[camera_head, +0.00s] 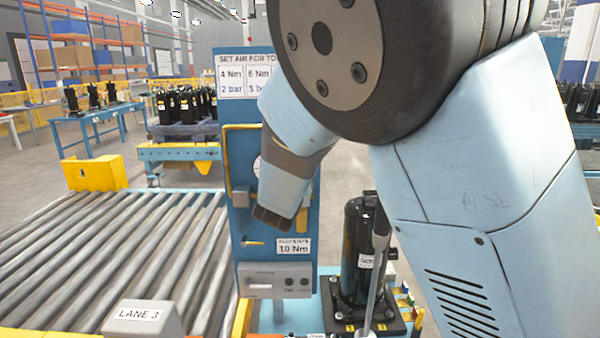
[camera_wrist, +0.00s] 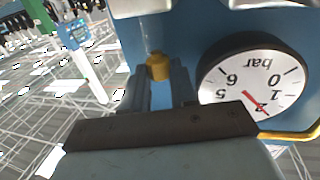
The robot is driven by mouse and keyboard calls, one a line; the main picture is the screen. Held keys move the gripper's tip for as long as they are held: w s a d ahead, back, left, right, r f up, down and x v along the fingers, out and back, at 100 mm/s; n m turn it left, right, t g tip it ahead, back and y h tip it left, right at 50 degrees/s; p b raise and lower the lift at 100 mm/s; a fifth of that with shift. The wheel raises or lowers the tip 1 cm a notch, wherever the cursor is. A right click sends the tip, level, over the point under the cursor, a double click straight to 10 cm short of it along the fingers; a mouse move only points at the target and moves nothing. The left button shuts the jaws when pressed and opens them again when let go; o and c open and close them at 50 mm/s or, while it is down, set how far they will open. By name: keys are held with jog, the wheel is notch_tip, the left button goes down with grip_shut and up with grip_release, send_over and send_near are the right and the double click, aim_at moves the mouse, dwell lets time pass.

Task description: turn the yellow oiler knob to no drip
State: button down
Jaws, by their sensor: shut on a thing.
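The yellow oiler knob (camera_wrist: 158,66) shows in the wrist view, small and close to the blue panel. My gripper (camera_wrist: 161,78) is shut on it, with one grey finger on each side. In the head view the end of my arm is in front of the blue panel (camera_head: 248,275), and the knob and fingertips cannot be made out there. A round pressure gauge (camera_wrist: 255,80) marked bar is right of the knob in the wrist view. It appears upside down, its red needle pointing to the lower right.
A sign (camera_head: 243,76) tops the panel and a grey box (camera_head: 275,280) sits low on it. A black compressor (camera_head: 358,245) stands to the right on a pallet. A roller conveyor (camera_head: 110,260) fills the left. A yellow rod (camera_wrist: 298,136) lies below the gauge.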

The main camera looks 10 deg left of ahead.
dwell(0.3)
jog(key=c, duration=0.9)
grip_release()
jog(key=shift+n+y, duration=0.5)
jog(key=shift+y, duration=0.1)
jog(key=shift+w+d+n+g+y, duration=0.1)
jog(key=shift+d+n+g+y, duration=0.15)
jog(key=shift+n+y, duration=0.7)
jog(key=shift+d+n+g+y, duration=0.15)
jog(key=shift+n+g+y, duration=0.3)
jog(key=shift+y, duration=0.8)
jog(key=shift+w+d+n+g+y, duration=0.1)
jog(key=shift+d+n+g+y, duration=0.1)
jog(key=shift+n+y, duration=0.75)
jog(key=shift+g+y, duration=0.3)
jog(key=shift+y, duration=0.45)
jog(key=v, duration=1.3)
jog(key=shift+s+d, duration=0.15)
jog(key=shift+s, duration=0.2)
